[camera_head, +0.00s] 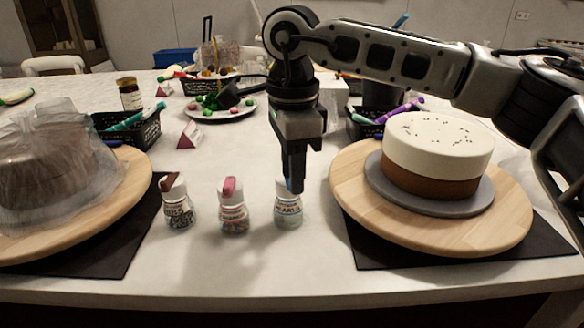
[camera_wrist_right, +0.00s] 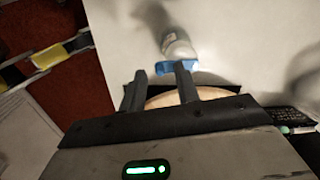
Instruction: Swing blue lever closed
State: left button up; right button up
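A small shaker jar (camera_head: 289,210) with a white cap stands upright on the table, rightmost of three. Its blue lever (camera_head: 290,186) is mostly hidden behind the fingertips in the head view. In the right wrist view the jar (camera_wrist_right: 179,47) shows with the blue lever (camera_wrist_right: 163,68) at its near end. My right gripper (camera_head: 293,178) points down over the jar. In the wrist view its fingers (camera_wrist_right: 160,84) are apart with nothing between them. One fingertip overlaps the lever; I cannot tell whether they touch. My left gripper is not in view.
A jar with a brown lever (camera_head: 178,207) and one with a pink lever (camera_head: 233,212) stand to the left. A cake (camera_head: 437,155) sits on the right turntable (camera_head: 350,180); a covered cake (camera_head: 45,165) is at left. Black baskets (camera_head: 135,133) stand behind. The front table strip is clear.

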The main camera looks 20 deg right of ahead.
grip_shut()
jog(key=shift+w+a+m+p, duration=0.1)
jog(key=shift+a+m+p, duration=0.3)
jog(key=shift+m, duration=0.5)
jog(key=shift+a+m, duration=0.1)
jog(key=shift+m, duration=0.2)
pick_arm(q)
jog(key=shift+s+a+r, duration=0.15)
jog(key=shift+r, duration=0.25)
pick_arm(e)
jog(key=shift+o, duration=0.3)
grip_release()
